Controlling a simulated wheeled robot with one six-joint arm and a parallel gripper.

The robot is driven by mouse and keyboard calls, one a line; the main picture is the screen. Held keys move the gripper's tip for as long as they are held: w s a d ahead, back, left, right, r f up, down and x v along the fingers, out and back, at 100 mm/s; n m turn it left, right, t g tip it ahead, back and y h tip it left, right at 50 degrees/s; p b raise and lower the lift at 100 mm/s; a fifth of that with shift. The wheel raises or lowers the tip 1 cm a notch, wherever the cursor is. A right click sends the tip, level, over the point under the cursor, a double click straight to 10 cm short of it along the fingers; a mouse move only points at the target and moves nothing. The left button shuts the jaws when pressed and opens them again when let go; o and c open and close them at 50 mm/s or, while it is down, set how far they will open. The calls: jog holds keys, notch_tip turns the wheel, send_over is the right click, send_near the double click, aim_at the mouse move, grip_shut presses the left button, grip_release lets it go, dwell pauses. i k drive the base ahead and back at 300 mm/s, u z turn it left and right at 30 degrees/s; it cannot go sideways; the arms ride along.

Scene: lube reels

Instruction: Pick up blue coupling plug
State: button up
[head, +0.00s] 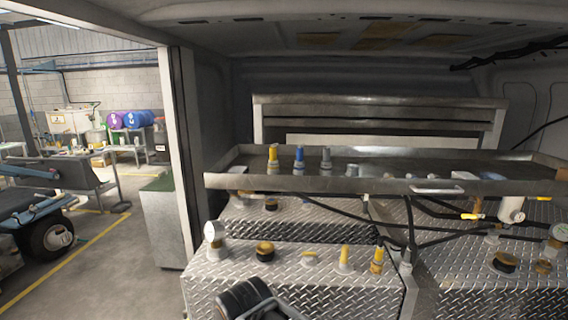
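The blue coupling plug (299,156) stands upright on the long metal tray (225,182), left of the tray's middle. A yellow plug (273,156) stands close to its left and a grey plug (326,157) close to its right. All three have grey lower parts. A dark part of my arm with a grey loop, apparently my gripper (262,304), shows at the bottom edge. It is low in front of the tray, well apart from the blue plug. Its fingers cannot be made out, so its opening is unclear.
A short grey fitting (351,171) and several small flat pieces lie farther right on the tray. Black hoses (420,233) cross at the right. A door post (184,130) bounds the left.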

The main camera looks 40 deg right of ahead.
aim_at(299, 150)
jog(key=z, duration=0.5)
jog(key=i, duration=0.7)
jog(key=z, duration=0.75)
